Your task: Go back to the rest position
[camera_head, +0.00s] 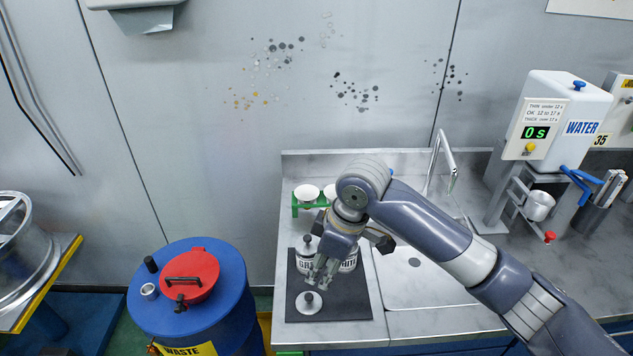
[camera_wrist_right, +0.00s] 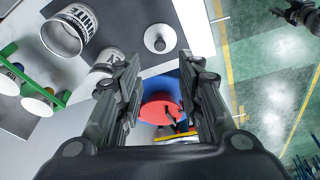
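My right gripper (camera_head: 318,280) hangs in front of the paint cans in the head view, near a loose round lid with a knob (camera_head: 308,304). In the right wrist view its two fingers (camera_wrist_right: 163,100) are apart with nothing held between them. The lid lies on the dark mat and also shows in the wrist view (camera_wrist_right: 159,39). The can marked WHITE (camera_wrist_right: 68,33) stands behind the gripper. A second can (camera_head: 311,262), its label partly hidden, stands left of it with a knobbed lid on top. My left gripper is not seen in the head view.
A blue waste drum (camera_head: 195,311) with a red lid (camera_head: 189,276) stands left of the counter. A green balance (camera_head: 312,207) is behind the cans. A sink (camera_head: 415,282) lies under my right arm. A water dispenser (camera_head: 560,118) and tool holder (camera_head: 592,218) stand at right.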

